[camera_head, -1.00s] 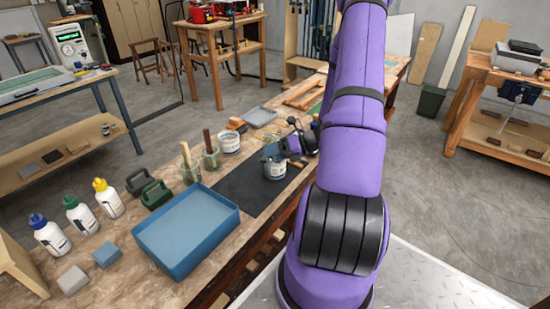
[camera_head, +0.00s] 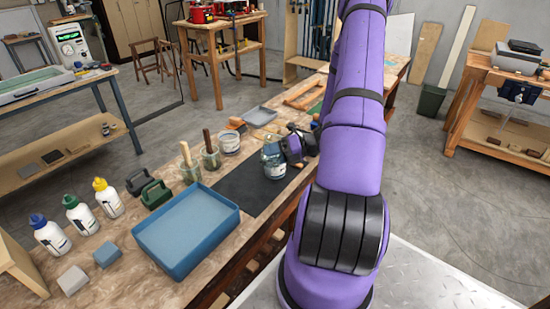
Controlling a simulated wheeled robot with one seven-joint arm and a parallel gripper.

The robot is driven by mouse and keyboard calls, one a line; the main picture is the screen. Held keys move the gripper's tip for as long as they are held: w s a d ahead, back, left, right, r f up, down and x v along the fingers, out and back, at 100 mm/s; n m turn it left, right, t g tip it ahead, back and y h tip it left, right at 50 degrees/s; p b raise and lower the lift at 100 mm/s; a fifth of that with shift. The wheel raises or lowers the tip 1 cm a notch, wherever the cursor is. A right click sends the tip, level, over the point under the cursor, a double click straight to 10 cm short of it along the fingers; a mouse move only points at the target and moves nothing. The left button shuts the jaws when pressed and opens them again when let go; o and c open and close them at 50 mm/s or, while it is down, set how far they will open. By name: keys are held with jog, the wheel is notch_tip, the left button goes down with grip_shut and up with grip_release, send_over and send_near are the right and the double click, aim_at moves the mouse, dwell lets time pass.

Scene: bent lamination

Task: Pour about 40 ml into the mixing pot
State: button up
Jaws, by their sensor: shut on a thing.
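My gripper (camera_head: 286,150) is shut on a small bluish container (camera_head: 271,149), over the dark mat on the bench. The held container looks roughly upright. Directly below it in the picture is a pot with a white label (camera_head: 275,171), standing on the mat; it looks like the mixing pot. The two overlap in the view, so I cannot tell the gap between them or how much liquid either holds. The fingers are small and partly hidden by the gripper body.
A white tub (camera_head: 229,142) and two jars with sticks (camera_head: 210,158) stand left of the mat (camera_head: 238,185). A blue tray (camera_head: 188,232) lies in front. Several capped bottles (camera_head: 79,214) stand at the left. A grey tray (camera_head: 260,116) lies behind.

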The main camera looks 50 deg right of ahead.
jog(key=shift+s+a, duration=0.15)
dwell(0.4)
jog(key=shift+r+m+y, duration=0.3)
jog(key=shift+r+m, duration=0.05)
jog(key=shift+m, duration=0.15)
dwell(0.6)
jog(key=shift+s+a, duration=0.1)
jog(key=shift+s, duration=0.05)
jog(key=shift+s+a, duration=0.15)
jog(key=shift+a, duration=0.05)
jog(key=shift+s+a+r+m, duration=0.1)
jog(key=shift+s+a+m, duration=0.05)
jog(key=shift+a+m, duration=0.2)
dwell(0.6)
jog(key=shift+r, duration=0.1)
jog(key=shift+a+f+n, duration=0.1)
jog(key=shift+f+n, duration=0.45)
jog(key=shift+n, duration=0.3)
jog(key=shift+d+r+n+h, duration=0.15)
jog(key=shift+r+n+h, duration=0.15)
jog(key=shift+n+h, duration=0.35)
jog(key=shift+d+r+n+h, duration=0.1)
jog(key=shift+r+n+h, duration=0.15)
jog(key=shift+n+h, duration=0.35)
jog(key=shift+r+n+h, duration=0.15)
jog(key=shift+n+h, duration=0.1)
jog(key=shift+n, duration=0.2)
